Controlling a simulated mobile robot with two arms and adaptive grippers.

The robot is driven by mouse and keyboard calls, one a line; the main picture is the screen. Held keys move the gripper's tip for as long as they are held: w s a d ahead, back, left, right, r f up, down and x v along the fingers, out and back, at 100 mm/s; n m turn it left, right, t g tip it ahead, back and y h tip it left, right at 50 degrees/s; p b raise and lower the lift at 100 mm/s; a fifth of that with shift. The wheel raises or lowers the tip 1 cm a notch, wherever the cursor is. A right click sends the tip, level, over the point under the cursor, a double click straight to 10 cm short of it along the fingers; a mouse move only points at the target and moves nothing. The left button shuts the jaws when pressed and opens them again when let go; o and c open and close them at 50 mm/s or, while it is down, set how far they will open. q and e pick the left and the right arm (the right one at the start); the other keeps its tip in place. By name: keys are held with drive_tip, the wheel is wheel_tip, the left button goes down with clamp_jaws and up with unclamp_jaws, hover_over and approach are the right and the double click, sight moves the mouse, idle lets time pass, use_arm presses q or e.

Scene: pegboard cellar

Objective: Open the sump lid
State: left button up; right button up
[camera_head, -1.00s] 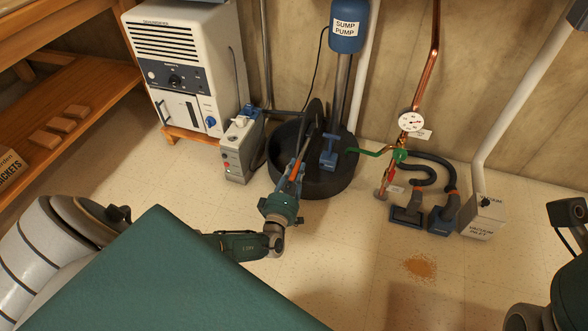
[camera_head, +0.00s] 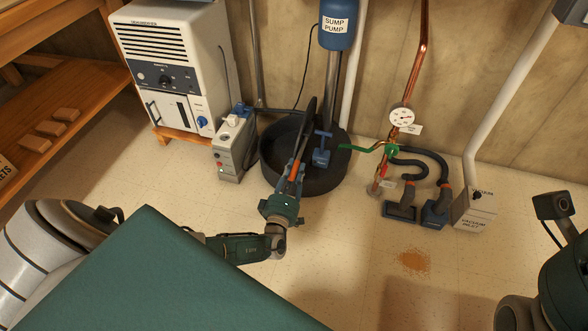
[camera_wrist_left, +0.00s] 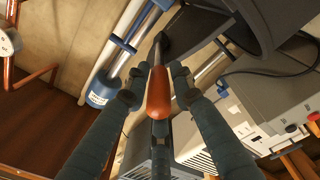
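The sump pit is a round black basin (camera_head: 325,186) on the floor, below the blue sump pump. The dark sump lid (camera_head: 309,118) stands up steeply, nearly edge-on in the head view; its dark form also shows at the top of the left wrist view (camera_wrist_left: 190,32). An orange handle (camera_wrist_left: 159,92) lies between the fingers of my left gripper (camera_wrist_left: 160,75), which looks closed around it; finger contact is partly hidden. In the head view my left gripper (camera_head: 293,178) is at the basin's front edge. My right gripper is out of view.
The pump motor (camera_head: 337,28) hangs over the basin. A grey box (camera_head: 235,150) and white dehumidifier (camera_head: 172,75) stand left. A green-handled copper pipe (camera_head: 421,60), gauge (camera_head: 402,117), hoses and vacuum inlet (camera_head: 476,209) are right. Front floor is clear except an orange-brown spill (camera_head: 414,260).

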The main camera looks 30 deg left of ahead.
use_arm(q)
drive_tip(key=shift+o, duration=1)
drive_tip(key=v, duration=1.2)
drive_tip(key=shift+f, duration=0.1)
